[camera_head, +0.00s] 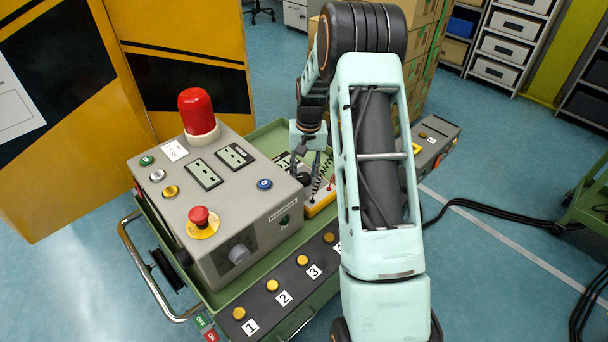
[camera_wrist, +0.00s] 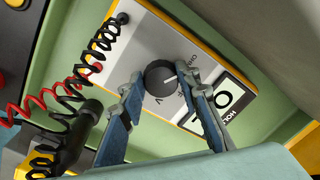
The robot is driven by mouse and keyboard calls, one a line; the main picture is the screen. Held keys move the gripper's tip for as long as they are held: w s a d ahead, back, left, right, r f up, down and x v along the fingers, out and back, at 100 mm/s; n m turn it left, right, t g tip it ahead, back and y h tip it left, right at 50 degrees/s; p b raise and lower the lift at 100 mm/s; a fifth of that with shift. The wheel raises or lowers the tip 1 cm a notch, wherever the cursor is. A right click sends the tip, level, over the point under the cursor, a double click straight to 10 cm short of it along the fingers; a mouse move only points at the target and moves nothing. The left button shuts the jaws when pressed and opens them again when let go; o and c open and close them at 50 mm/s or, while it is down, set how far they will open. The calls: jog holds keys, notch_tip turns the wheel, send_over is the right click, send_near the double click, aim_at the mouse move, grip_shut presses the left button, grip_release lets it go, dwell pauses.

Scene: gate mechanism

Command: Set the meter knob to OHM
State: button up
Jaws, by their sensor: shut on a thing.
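The meter (camera_wrist: 150,35) has a light grey face in a yellow case and fills the middle of the wrist view. Its dark round knob (camera_wrist: 158,78) sits between the two fingers of my gripper (camera_wrist: 160,80), which is shut on it. In the head view, the meter's yellow case (camera_head: 322,207) is partly hidden by my gripper (camera_head: 311,164).
Black and red coiled leads (camera_wrist: 98,45) run along the meter's left side. The green tray (camera_wrist: 268,110) has walls close by. In the head view, a grey control box (camera_head: 235,185) with a red lamp (camera_head: 198,108) stands left of my gripper. Numbered yellow buttons (camera_head: 272,286) line the front.

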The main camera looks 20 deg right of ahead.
aim_at(307, 177)
jog(key=o, duration=1.2)
jog(key=shift+c, duration=0.2)
jog(key=shift+r, duration=0.1)
notch_tip(307, 177, up, 12)
jog(key=shift+s+d, duration=0.15)
jog(key=shift+d, duration=0.25)
